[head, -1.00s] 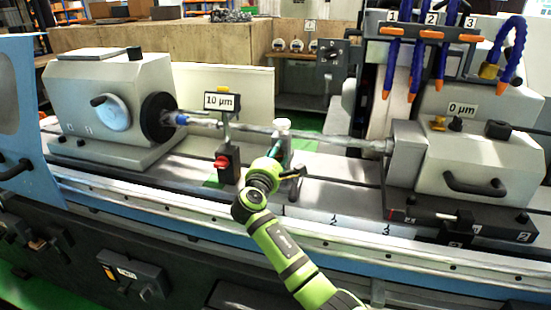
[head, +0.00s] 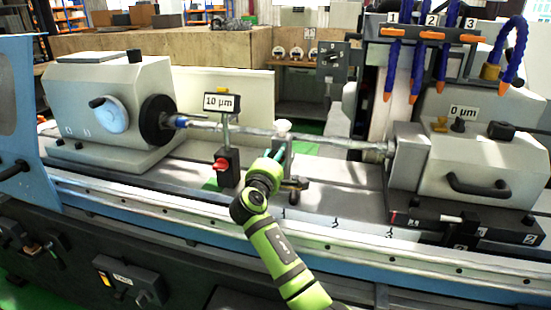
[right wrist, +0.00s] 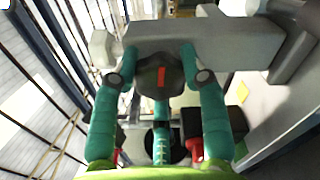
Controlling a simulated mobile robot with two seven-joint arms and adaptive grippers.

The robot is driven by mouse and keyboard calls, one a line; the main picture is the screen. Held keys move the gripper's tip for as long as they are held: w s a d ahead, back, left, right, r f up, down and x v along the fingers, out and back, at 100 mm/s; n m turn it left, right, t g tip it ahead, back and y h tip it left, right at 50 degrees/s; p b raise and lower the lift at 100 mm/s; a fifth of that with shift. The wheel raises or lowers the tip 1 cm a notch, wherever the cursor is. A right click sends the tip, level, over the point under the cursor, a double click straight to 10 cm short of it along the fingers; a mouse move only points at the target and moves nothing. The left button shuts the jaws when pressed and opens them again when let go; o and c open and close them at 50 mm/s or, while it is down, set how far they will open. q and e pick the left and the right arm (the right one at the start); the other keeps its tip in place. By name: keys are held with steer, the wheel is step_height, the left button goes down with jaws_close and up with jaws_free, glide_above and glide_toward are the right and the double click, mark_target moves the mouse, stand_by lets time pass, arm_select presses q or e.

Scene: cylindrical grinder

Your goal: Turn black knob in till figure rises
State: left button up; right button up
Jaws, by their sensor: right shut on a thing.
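The black knob (right wrist: 160,74) with a red mark sits on the front of a grey bracket (right wrist: 215,45) in the right wrist view. My right gripper (right wrist: 160,76) is shut on the knob, with one teal finger on each side. In the head view my right gripper (head: 279,156) reaches the steady-rest bracket under the long workpiece (head: 250,131), and my wrist hides the knob. A display left of it reads 10 µm (head: 220,102). Another display on the right-hand headstock reads 0 µm (head: 464,112). My left gripper is not in view.
A black gauge stand with a red knob (head: 221,164) stands close left of my right gripper. The workhead with its black chuck (head: 157,119) is at the left. Blue coolant hoses (head: 418,65) hang at the right.

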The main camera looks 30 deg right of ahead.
steer(key=shift+d+r, duration=0.2)
steer(key=shift+r, duration=0.2)
steer(key=o, duration=1.2)
steer(key=shift+s, duration=0.1)
steer(key=shift+c, duration=0.2)
steer(key=shift+f, duration=0.15)
steer(key=shift+a+f, duration=0.1)
steer(key=shift+s+a, duration=0.1)
steer(key=shift+a, duration=0.1)
steer(key=v, duration=1.1)
steer(key=shift+s, duration=0.25)
steer(key=shift+a, duration=0.1)
